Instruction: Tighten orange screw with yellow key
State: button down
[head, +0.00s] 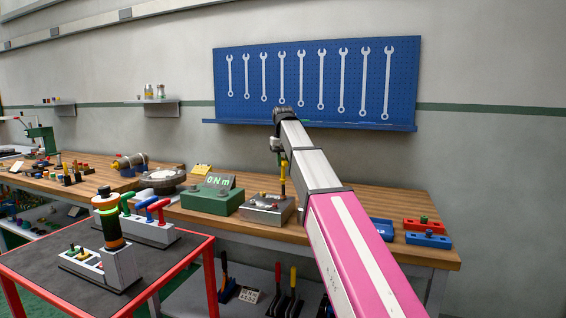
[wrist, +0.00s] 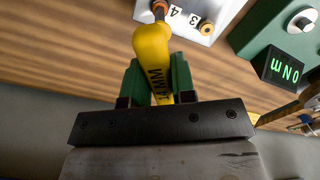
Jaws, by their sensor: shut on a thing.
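My gripper (wrist: 155,85) is shut on the yellow key (wrist: 152,48), its green-padded jaws on either side of the handle. The handle carries dark lettering ending in "MM". In the head view the yellow key (head: 283,166) hangs upright below my gripper, over the grey block (head: 262,211) on the wooden bench. In the wrist view an orange-red part (wrist: 160,8) shows at the key's far end, by the grey block (wrist: 190,20). I cannot tell whether it is the orange screw or part of the key, nor whether the tip is seated. Another screw (wrist: 207,28) on the block has a brass-orange rim.
A green meter box (head: 212,198) reading 0 N m stands left of the block. Blue (head: 428,240) and red (head: 424,225) vises sit at the bench's right end. A red-framed cart (head: 190,262) in front carries a rack of coloured T-handled keys (head: 150,232).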

jog(key=m, duration=0.2)
jog(key=shift+s+m, duration=0.2)
jog(key=shift+m, duration=0.2)
jog(key=shift+r, duration=0.6)
